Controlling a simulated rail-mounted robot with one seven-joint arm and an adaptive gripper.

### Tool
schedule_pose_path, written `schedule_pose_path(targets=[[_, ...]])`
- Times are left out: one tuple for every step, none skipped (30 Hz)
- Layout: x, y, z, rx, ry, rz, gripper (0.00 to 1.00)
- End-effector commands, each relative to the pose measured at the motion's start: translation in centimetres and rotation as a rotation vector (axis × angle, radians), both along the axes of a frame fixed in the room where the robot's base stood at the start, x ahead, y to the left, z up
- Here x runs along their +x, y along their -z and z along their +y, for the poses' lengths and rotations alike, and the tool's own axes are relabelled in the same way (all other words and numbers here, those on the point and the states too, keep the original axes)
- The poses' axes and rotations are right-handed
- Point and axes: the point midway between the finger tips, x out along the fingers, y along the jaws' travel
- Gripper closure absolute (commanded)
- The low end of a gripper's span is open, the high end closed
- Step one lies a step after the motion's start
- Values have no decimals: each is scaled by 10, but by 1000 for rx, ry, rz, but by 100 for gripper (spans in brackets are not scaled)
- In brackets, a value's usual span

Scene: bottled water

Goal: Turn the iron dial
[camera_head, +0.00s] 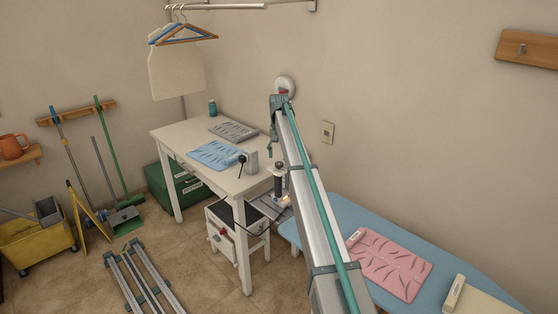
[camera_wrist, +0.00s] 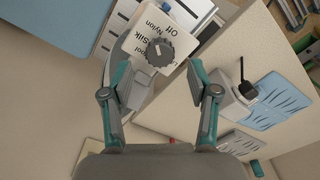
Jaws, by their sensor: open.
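The iron's dial (camera_wrist: 160,52) is a dark round knob on a white face, with the words Off, Nylon, Silk and one partly hidden label around it. In the wrist view it lies just beyond my fingertips, near the midline between them. My gripper (camera_wrist: 158,72) is open, its grey and teal fingers apart with nothing between them. Depth is hard to judge, but I see no clear contact with the dial. The iron's grey body (camera_wrist: 127,45) shows beside the dial face, partly behind the left finger. In the head view my arm hides most of this area.
A white table (camera_head: 185,132) holds a folded blue cloth (camera_head: 214,154), a grey cloth (camera_head: 233,131) and a small grey box (camera_head: 250,161). A blue ironing board (camera_head: 345,215) with a pink cloth (camera_head: 392,263) lies right of my arm.

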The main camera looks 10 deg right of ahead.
Motion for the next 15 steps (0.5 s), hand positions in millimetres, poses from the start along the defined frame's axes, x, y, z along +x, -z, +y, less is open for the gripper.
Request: schedule_pose_path(targets=[[1,-13,0,0,0,-2,40],[1,-19,0,0,0,-2,40],[1,-26,0,0,0,-1,40],[1,-32,0,-1,0,-2,40],[1,-38,0,0,0,-2,40],[1,-45,0,0,0,-2,40],[1,-50,0,0,0,-1,40],[1,-55,0,0,0,-1,40],[1,-61,0,0,0,-1,40],[1,-64,0,0,0,-1,40],[1,-68,0,0,0,-1,40],[1,-73,0,0,0,-1,40],[1,-75,0,0,0,-1,40],[1,-77,0,0,0,-1,40],[0,-80,0,0,0,0,40]])
